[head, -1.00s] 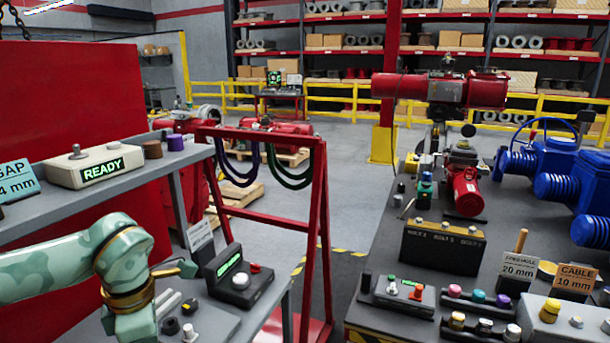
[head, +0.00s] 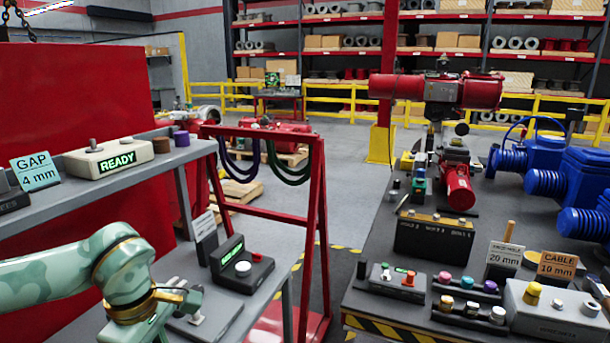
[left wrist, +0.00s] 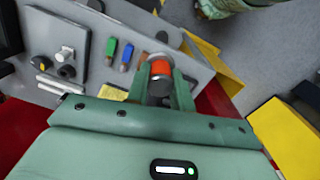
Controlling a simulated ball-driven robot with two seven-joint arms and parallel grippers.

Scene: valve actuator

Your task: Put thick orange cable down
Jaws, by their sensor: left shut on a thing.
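My left gripper (left wrist: 161,88) is shut on the thick orange cable (left wrist: 160,66) in the left wrist view. The cable shows as a short orange piece with a grey end between the fingers. Below and beyond it is a light grey surface, and I cannot tell whether the cable touches it. In the head view my left gripper (head: 188,299) is low at the left, over the lower grey bench; the cable cannot be made out there. My right gripper is not in view.
Near the held cable lie a green piece (left wrist: 110,48) and a blue piece (left wrist: 127,53). A black control box (head: 242,268) stands on the lower bench, right of my left gripper. The READY box (head: 108,159) sits on the upper shelf. A red frame (head: 318,200) stands farther right.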

